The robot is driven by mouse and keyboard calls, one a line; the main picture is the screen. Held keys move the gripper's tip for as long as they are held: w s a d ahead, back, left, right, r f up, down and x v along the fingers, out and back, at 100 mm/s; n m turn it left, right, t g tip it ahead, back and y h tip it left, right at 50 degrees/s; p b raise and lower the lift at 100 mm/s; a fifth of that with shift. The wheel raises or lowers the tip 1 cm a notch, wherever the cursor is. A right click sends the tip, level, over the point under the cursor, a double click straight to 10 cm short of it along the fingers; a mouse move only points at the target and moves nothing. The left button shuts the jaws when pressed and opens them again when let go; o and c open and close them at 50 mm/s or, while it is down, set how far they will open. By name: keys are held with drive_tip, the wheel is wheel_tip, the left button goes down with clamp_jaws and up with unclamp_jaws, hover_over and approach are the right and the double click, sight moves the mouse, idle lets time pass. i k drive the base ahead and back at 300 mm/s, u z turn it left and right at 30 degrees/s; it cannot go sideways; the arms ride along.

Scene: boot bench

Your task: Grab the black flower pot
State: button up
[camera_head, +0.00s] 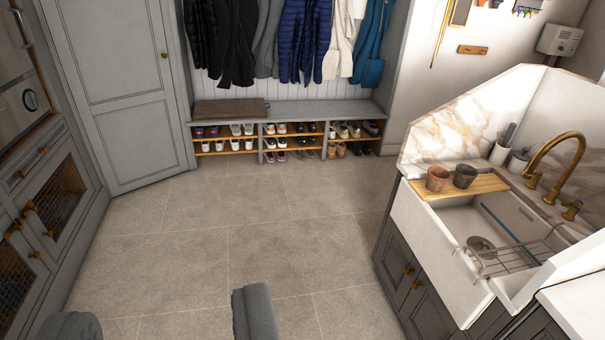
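A dark, blackish flower pot (465,176) stands upright on a wooden board (487,185) at the back left of the white sink. A brown flower pot (437,178) stands just to its left on the same board. My gripper (160,322) shows at the bottom left as two grey fingers wide apart, with only floor seen between them. It is open and empty, far to the left of both pots and nearer the camera.
The white sink (408,215) has a brass tap (570,145), a wire rack (510,258) and a bowl (481,246). A bench (330,107) with shoes and hanging coats stands at the back. Cabinets (45,215) line the left. The tiled floor (250,225) is clear.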

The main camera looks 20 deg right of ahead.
sight(464, 175)
drive_tip(key=z, duration=0.25)
drive_tip(key=i, duration=1.3)
drive_tip(key=z, duration=1)
drive_tip(key=i, duration=1.7)
drive_tip(key=z, duration=0.65)
